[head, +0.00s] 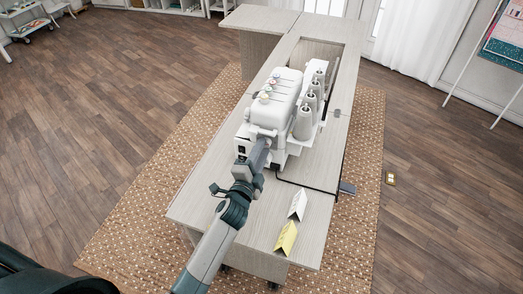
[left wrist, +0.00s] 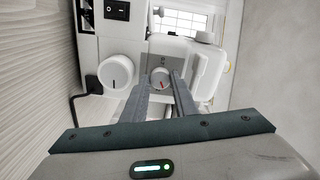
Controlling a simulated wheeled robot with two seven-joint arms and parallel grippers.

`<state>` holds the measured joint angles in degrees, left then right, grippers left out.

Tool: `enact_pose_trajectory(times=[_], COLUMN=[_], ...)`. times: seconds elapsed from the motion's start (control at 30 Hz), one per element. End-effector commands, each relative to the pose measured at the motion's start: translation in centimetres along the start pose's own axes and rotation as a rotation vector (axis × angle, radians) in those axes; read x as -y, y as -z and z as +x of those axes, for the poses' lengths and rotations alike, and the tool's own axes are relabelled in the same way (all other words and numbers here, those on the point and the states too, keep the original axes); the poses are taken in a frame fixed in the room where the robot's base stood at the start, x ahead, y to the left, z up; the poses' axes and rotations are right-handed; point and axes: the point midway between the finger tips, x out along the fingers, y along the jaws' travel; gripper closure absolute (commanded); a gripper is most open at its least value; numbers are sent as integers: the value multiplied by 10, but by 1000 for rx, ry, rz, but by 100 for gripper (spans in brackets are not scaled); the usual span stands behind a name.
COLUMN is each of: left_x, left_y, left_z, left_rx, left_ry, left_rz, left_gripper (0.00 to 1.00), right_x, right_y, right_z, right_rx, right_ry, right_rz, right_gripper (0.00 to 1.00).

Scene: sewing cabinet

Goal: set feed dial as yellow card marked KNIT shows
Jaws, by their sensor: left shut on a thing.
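The white sewing machine (head: 284,95) stands on the pale cabinet top. In the left wrist view its side carries a small white dial with a red mark (left wrist: 160,77) and a larger white dial with a dark mark (left wrist: 115,72). My left gripper (head: 259,151) reaches the machine's near end; in the left wrist view its two fingers are shut on the small dial, one on each side. The red mark points downward, slightly right. The yellow card (head: 286,238) is folded on the cabinet near its front edge; its print is too small to read. My right gripper is out of view.
A white folded card (head: 298,205) stands just behind the yellow one. Thread cones (head: 303,123) stand along the machine's right side. A black cord (head: 308,187) runs across the cabinet top (head: 210,196) to the right edge. A black switch (left wrist: 117,10) sits above the larger dial.

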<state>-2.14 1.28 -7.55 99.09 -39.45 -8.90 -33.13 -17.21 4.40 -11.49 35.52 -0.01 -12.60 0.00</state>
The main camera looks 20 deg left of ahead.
Motion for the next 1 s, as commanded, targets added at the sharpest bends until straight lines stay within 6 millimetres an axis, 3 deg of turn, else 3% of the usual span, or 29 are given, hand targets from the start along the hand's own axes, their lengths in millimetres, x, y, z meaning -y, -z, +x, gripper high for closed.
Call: enact_pose_trajectory(times=[0.5, 1.0], left_x=[1, 1], left_y=[0, 1], left_z=[0, 0], left_rx=[-1, -1], left_ry=[0, 1], left_rz=[408, 495], left_gripper=[96, 96], right_x=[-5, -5], right_y=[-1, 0], right_z=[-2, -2], right_rx=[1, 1], right_ry=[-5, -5], right_rz=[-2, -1], right_gripper=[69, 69])
